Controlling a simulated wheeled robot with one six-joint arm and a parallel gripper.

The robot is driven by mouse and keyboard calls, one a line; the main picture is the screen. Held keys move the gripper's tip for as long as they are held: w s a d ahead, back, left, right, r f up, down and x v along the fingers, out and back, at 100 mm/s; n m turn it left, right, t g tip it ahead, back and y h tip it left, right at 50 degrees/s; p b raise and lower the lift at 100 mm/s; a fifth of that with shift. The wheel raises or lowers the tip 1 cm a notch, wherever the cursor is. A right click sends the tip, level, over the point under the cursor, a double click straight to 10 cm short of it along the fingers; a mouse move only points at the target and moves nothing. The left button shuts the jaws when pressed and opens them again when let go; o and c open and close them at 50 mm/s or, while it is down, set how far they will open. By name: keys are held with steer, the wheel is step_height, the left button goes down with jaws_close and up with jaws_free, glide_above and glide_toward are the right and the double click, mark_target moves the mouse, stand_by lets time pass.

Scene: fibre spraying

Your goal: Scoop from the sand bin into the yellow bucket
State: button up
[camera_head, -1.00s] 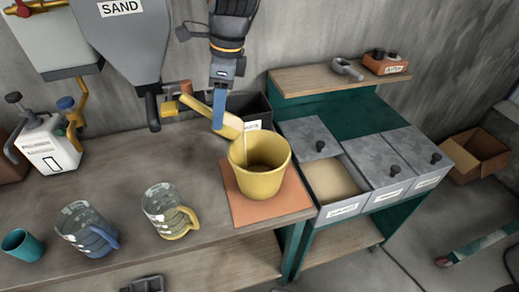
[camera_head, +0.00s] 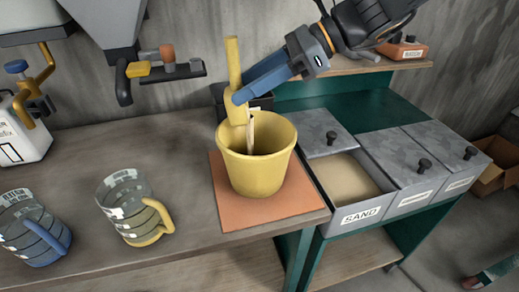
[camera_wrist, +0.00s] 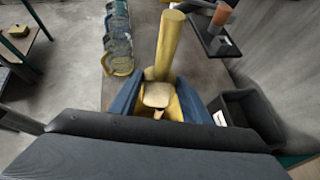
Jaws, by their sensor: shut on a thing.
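My gripper (camera_head: 238,98) has blue fingers and is shut on a yellow scoop (camera_head: 234,62) above the yellow bucket (camera_head: 257,172). The scoop's handle points up and its bowl points down at the bucket's mouth. A pale stream falls from the scoop into the bucket. In the wrist view the scoop (camera_wrist: 168,45) stands between the fingers, with pale material at its bowl. The bucket stands upright on an orange mat (camera_head: 232,213); its contents are mostly hidden. The sand bin (camera_head: 361,215), labelled SAND, is open to the right and holds pale sand (camera_head: 347,178).
A grey hopper (camera_head: 108,20) with a spout hangs above. A dark box (camera_head: 228,98) is behind the bucket. Lidded bins (camera_head: 405,165) adjoin the sand bin.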

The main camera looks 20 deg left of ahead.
mark_target(232, 89)
steer(key=w+d+f+g+y+b, duration=0.25)
steer(key=d+y+b, duration=0.4)
steer(key=y, duration=0.35)
steer(key=s+a+r+t+h+p, duration=0.1)
steer(key=a+h+p, duration=0.1)
steer(key=h, duration=0.1)
steer(key=s+a+r+h+p, duration=0.1)
steer(key=a+h+p, duration=0.1)
steer(key=h+p, duration=0.1)
steer(key=s+a+r+t+h+p, duration=0.1)
steer(key=a+h+p, duration=0.2)
steer(key=h, duration=0.1)
steer(key=shift+a+t+h, duration=0.1)
steer(key=shift+t+h, duration=0.2)
steer(key=shift+t, duration=0.05)
steer(key=shift+s+a+f+t+h+p, duration=0.1)
steer(key=shift+s+a+t+h+p, duration=0.1)
steer(key=shift+a+h+p, duration=0.3)
steer(key=shift+s+a+f+t+h+p, duration=0.15)
steer(key=shift+a+h+p, duration=0.15)
steer(key=shift+a+p, duration=0.4)
steer(key=shift+p, duration=0.65)
